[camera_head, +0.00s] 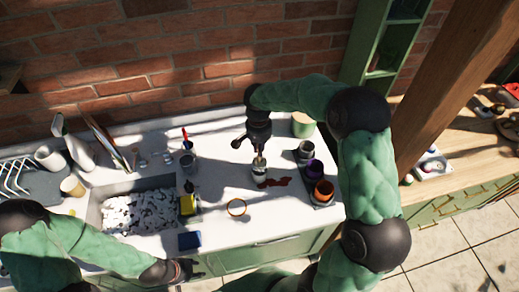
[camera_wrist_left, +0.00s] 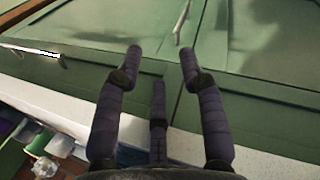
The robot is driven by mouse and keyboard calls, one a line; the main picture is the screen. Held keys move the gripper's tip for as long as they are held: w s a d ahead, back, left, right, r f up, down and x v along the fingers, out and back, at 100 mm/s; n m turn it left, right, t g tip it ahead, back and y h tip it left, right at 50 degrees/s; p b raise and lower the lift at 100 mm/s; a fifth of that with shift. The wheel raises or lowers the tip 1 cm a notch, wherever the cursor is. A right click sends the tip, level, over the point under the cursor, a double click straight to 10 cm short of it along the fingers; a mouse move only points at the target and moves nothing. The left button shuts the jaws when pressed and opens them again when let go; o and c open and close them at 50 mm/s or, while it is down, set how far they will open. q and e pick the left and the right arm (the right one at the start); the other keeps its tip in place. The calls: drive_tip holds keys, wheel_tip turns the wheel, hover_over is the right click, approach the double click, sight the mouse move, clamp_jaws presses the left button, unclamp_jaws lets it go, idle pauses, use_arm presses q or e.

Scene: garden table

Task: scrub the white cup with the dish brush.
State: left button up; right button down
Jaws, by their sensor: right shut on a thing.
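My right gripper (camera_head: 259,140) is shut on the dish brush (camera_head: 259,155), which points down over the counter. Only a short pale part of the brush shows below the fingers. The white cup (camera_head: 259,174) stands upright on the counter directly below, and the brush's lower end appears to be at or inside its mouth. The exact contact is too small to tell. My left gripper (camera_head: 190,269) is at the counter's front edge, away from the cup. In the left wrist view its fingers (camera_wrist_left: 160,60) are spread and empty in front of green cabinet doors.
A dark red stain (camera_head: 278,182) lies right of the cup. A grey, a purple and an orange cup (camera_head: 324,188) stand further right. A foam-filled sink (camera_head: 95,215), yellow bottle (camera_head: 187,205), blue sponge (camera_head: 190,240) and round ring-like item (camera_head: 236,201) are left.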

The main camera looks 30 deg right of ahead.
drive_tip(key=shift+r+p, duration=1.2)
drive_tip(key=shift+r, duration=1)
